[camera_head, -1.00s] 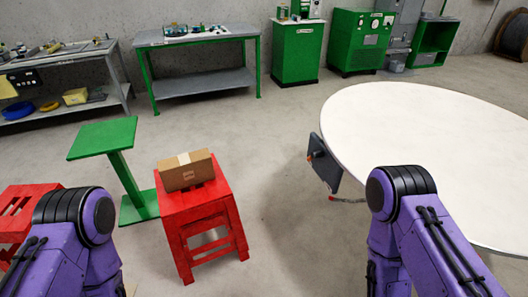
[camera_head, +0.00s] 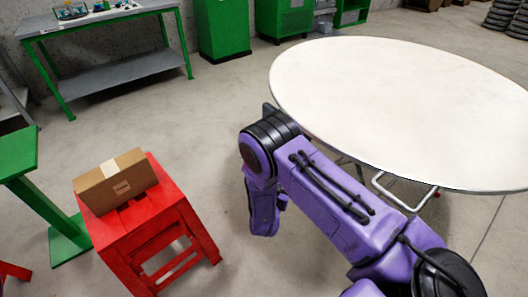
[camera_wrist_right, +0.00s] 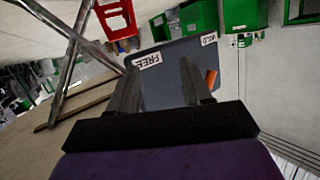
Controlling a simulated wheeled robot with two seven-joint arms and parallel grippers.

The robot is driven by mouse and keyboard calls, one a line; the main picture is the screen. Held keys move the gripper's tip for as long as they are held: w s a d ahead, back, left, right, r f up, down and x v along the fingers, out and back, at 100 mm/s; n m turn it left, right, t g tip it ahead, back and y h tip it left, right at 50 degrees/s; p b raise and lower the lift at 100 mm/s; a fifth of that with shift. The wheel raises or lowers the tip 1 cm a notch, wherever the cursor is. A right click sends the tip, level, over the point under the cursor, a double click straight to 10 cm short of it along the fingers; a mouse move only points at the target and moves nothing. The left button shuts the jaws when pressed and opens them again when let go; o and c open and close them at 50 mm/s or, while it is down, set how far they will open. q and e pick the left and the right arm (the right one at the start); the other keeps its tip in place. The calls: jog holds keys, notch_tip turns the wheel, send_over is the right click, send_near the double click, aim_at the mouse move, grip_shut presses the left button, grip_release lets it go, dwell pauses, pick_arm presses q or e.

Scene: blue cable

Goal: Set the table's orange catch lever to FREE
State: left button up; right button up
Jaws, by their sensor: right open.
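The round white table (camera_head: 400,110) fills the right of the head view. In the right wrist view a dark grey catch plate (camera_wrist_right: 165,90) carries a FREE label (camera_wrist_right: 148,61) and a partly legible label (camera_wrist_right: 208,38), which looks like HOLD. The orange lever (camera_wrist_right: 212,78) shows at the plate's right side, on the side of that second label and away from FREE. My right gripper (camera_wrist_right: 158,70) is open, its fingers in front of the plate, the right finger close beside the lever. I cannot tell whether they touch. In the head view my right arm hides the gripper and lever. My left gripper is out of view.
A red stool (camera_head: 155,225) with a cardboard box (camera_head: 115,181) stands left of my right arm. A green stand (camera_head: 60,225) is at the far left. Metal table legs (camera_wrist_right: 68,60) show in the wrist view. Floor between stool and table is clear.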

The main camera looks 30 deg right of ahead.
jog(key=w+a+r+m+g+h+b, duration=0.25)
jog(key=w+r+m, duration=0.2)
jog(key=w, duration=0.25)
jog(key=w+a+r+m+g+h+b, duration=0.2)
jog(key=w+a+r+m+h+b, duration=0.15)
jog(key=w+m, duration=0.25)
pick_arm(q)
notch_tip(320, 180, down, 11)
jog(key=b, duration=0.1)
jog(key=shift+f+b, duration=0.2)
jog(key=shift+b, duration=0.15)
pick_arm(e)
jog(key=x, duration=1.1)
jog(key=shift+f, duration=0.35)
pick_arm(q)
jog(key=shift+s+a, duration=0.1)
pick_arm(e)
jog(key=shift+w, duration=0.15)
grip_shut()
